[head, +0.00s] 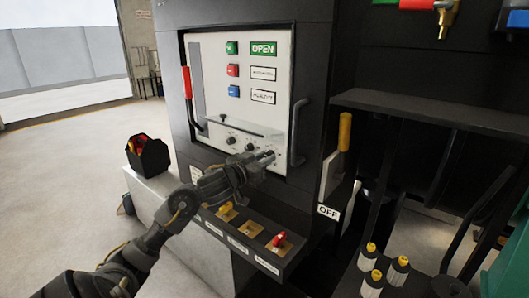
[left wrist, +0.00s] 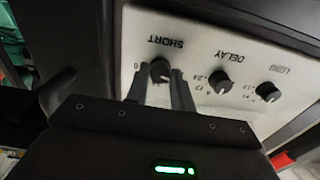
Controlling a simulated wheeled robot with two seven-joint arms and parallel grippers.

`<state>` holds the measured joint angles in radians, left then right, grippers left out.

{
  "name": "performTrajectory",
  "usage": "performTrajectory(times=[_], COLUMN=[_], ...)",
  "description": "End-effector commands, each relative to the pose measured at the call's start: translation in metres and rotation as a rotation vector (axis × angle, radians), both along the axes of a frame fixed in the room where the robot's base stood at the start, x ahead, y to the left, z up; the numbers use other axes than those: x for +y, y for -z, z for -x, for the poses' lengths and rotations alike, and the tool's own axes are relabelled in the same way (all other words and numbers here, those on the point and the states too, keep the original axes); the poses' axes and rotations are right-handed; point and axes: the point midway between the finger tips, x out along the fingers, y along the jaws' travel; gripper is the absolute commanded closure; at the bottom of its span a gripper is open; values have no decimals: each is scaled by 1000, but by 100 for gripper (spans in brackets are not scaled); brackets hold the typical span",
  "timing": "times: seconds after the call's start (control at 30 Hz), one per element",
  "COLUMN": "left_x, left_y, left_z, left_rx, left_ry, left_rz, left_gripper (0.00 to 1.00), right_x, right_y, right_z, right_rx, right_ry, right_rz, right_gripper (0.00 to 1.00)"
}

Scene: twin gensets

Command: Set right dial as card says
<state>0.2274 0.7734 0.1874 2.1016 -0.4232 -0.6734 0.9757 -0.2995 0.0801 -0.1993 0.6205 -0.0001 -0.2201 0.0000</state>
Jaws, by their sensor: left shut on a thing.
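A white panel (head: 243,60) on the near dark cabinet has a row of three black dials. The left dial (head: 231,140) and middle dial (head: 249,147) show in the head view. My left gripper (head: 265,157) covers most of the right dial there. In the left wrist view, which is upside down, the right dial (left wrist: 159,68) is at the left under the word SHORT. My left gripper's fingers (left wrist: 162,84) are shut around it. The DELAY dial (left wrist: 219,80) and LONG dial (left wrist: 270,90) are free. I cannot make out a card with a setting. My right gripper is not in view.
A clear ledge or flap juts out just above the dials. A red lever (head: 187,83) is at the panel's left, a dark handle (head: 298,132) at its right. Below is a sloped shelf (head: 240,234) with switches. A yellow-handled lever (head: 344,132) stands by an OFF label.

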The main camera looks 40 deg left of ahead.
Motion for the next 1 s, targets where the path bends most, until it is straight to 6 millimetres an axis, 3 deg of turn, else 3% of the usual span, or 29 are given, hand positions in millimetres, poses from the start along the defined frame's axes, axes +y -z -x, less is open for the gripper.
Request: performTrajectory(times=[0.6, 0.63, 0.77, 1.0], left_x=[0, 0, 0, 0], left_y=[0, 0, 0, 0], left_z=[0, 0, 0, 0], left_rx=[-2, -2, -2, -2], left_ry=[0, 0, 0, 0], left_rz=[38, 38, 37, 36], left_gripper=[99, 72, 55, 55], right_x=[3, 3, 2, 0], right_y=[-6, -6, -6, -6], right_z=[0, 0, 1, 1], right_rx=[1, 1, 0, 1], right_ry=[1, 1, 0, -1], right_rz=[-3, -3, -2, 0], right_gripper=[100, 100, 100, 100])
